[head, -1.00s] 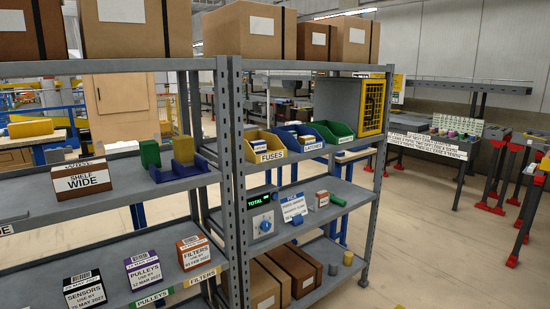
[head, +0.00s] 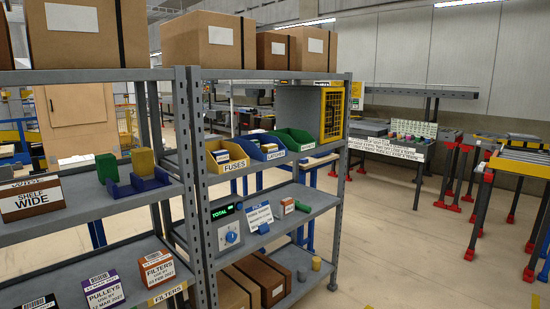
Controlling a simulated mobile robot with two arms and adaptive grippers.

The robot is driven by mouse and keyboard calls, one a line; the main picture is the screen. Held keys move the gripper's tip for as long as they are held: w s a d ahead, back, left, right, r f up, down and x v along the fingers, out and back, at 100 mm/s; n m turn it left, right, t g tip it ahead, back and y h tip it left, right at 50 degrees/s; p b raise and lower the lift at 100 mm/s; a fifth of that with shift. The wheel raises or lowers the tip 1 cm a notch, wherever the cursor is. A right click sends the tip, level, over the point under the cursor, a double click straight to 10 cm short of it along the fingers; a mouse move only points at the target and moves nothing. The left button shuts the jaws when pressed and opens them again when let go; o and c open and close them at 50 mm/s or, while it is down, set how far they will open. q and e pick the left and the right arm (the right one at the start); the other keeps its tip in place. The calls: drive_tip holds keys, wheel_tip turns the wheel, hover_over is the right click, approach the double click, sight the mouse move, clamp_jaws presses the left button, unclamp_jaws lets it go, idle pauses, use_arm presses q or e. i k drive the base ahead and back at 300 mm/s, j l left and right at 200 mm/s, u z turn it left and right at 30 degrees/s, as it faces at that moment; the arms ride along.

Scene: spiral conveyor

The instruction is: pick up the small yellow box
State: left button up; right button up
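A small yellow box-shaped block (head: 144,161) stands upright at a blue holder (head: 150,184) on the upper shelf of the left rack in the head view. The holder hides its lower part. A green block (head: 106,167) stands just left of it. A larger yellow open bin (head: 214,168) labelled FUSES is on the right rack and holds small boxes. Neither of my grippers is in view.
A brown-and-white SHELF WIDE box (head: 31,202) is left of the holder. PULLEYS (head: 103,292) and FILTERS (head: 157,270) boxes sit on the shelf below. A grey rack post (head: 188,190) stands right of the holder. Floor (head: 410,240) is clear at right.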

sight(269, 148)
drive_tip(key=i+j, duration=0.1)
drive_tip(key=i, duration=0.95)
